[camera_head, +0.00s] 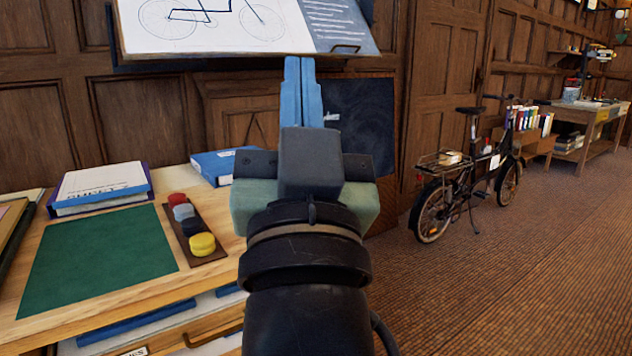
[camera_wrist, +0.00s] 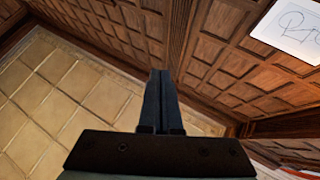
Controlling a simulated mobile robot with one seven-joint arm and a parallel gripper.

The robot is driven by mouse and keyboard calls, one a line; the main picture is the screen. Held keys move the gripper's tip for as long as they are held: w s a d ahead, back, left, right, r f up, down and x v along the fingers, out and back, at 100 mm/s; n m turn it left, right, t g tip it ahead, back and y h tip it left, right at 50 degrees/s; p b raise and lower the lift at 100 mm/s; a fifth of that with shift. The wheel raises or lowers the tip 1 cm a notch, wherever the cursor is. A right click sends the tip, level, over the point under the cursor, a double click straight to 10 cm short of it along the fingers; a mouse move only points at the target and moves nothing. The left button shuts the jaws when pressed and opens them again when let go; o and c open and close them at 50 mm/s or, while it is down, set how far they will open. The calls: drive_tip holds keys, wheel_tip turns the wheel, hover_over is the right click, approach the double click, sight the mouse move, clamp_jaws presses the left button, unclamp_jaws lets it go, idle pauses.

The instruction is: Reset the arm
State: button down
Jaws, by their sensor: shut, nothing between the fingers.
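My gripper (camera_head: 303,90) is in the middle of the head view, with its two blue fingers pressed together and pointing up and away. Nothing is between the fingers. In the wrist view my gripper (camera_wrist: 158,100) also shows its fingers closed side by side, against wood panelling and a tiled surface. My arm reaches forward from the bottom of the head view, to the right of the desk (camera_head: 100,300). It hides part of the wall and the desk's right end.
The desk holds a green mat (camera_head: 100,258), a binder (camera_head: 100,187), a blue box (camera_head: 222,165) and a strip of coloured discs (camera_head: 190,225). A drafting board (camera_head: 345,50) hangs above my fingertips. A bicycle (camera_head: 465,170) stands right; the carpet (camera_head: 520,280) is clear.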

drive_tip(key=s+d+r+t+h, duration=0.2)
drive_tip(key=s+r, duration=0.3)
drive_tip(key=s, duration=0.4)
wheel_tip(320, 180, up, 36)
drive_tip(key=w+p, duration=0.1)
drive_tip(key=p, duration=3.5)
drive_tip(key=shift+w+a+f+n+y, duration=0.15)
drive_tip(key=shift+w+a+n+y, duration=0.1)
drive_tip(key=shift+a+n+y, duration=0.1)
drive_tip(key=shift+a, duration=0.15)
